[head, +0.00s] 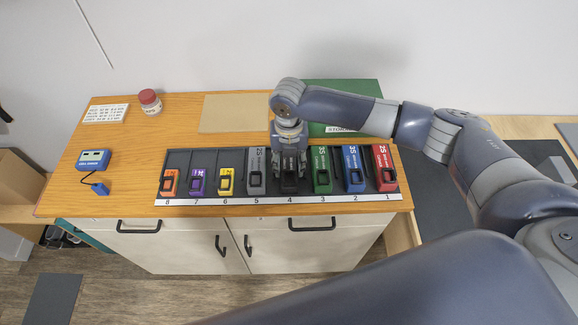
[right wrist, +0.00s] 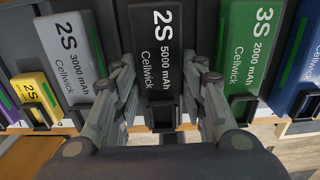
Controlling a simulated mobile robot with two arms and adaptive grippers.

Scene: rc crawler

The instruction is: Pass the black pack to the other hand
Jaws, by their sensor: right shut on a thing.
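The black pack (right wrist: 155,50), marked 2S 5000 mAh Cellwick, stands in slot 4 of the dark rack (head: 215,159). In the head view only its lower front (head: 290,184) shows below my gripper. My right gripper (head: 289,170) reaches down over slot 4. In the right wrist view its fingers (right wrist: 160,85) lie on both sides of the black pack and are shut on it. The pack is still within the rack. My left gripper is not in view.
Grey (head: 256,168), green (head: 321,168), blue (head: 353,168) and red (head: 384,166) packs stand in nearby slots. Smaller yellow, purple and orange packs fill slots 6 to 8.

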